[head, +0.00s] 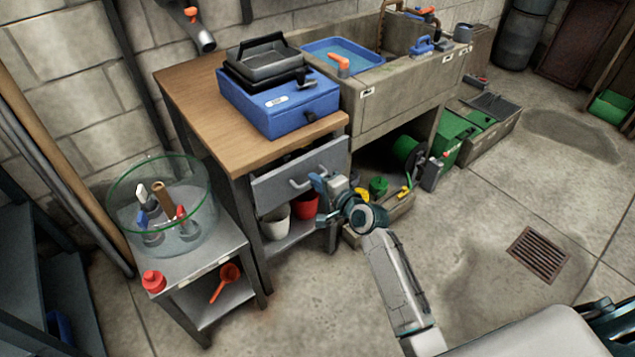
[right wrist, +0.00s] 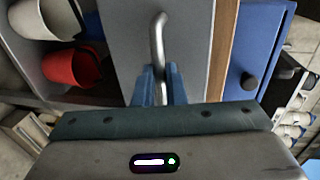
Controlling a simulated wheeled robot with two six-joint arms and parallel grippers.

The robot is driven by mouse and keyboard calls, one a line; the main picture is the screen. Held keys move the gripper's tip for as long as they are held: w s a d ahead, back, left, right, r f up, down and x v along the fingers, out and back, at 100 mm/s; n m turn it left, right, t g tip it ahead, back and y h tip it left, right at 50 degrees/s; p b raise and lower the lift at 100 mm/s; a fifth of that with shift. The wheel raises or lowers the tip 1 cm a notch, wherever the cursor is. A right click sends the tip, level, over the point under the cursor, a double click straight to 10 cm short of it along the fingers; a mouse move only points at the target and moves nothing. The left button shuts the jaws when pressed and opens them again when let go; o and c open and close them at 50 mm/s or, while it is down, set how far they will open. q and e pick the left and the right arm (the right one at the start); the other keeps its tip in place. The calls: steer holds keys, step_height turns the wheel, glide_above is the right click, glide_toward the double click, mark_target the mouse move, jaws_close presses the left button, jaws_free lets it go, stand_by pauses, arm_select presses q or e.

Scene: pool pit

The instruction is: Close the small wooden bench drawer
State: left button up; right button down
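The small wooden bench (head: 195,92) has a brown top and dark legs. Its grey drawer (head: 275,190) stands out a little from under the top, with a dark gap showing above its front. A curved metal handle (head: 298,184) is on the front. My right gripper (head: 320,184) is at the handle's right end. In the right wrist view, the two blue fingers (right wrist: 160,84) stand close on both sides of the handle (right wrist: 157,38), against the grey drawer front (right wrist: 190,45). The fingers hide part of the handle. My left gripper is not in view.
A blue toolbox (head: 285,108) with a black tray sits on the bench top. A white pot (head: 275,222) and a red pot (head: 305,206) stand on the shelf below. A low metal table (head: 200,262) holds a glass tank at left. Open floor lies at right.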

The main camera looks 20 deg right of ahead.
steer(key=shift+r+x, duration=0.2)
steer(key=shift+x, duration=0.75)
steer(key=shift+r+x, duration=0.2)
steer(key=shift+x, duration=0.8)
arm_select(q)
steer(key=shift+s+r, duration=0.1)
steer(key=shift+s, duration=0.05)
arm_select(e)
steer(key=shift+r, duration=0.15)
steer(key=shift+w, duration=0.1)
steer(key=c, duration=1.7)
jaws_free()
steer(key=shift+o, duration=1.1)
steer(key=shift+w+a, duration=0.1)
steer(key=shift+w, duration=0.05)
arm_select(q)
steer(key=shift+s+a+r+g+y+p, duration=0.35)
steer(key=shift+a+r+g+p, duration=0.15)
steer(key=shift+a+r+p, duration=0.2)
arm_select(e)
glide_toward(306, 172)
steer(key=shift+s+d, duration=0.25)
steer(key=shift+s, duration=0.4)
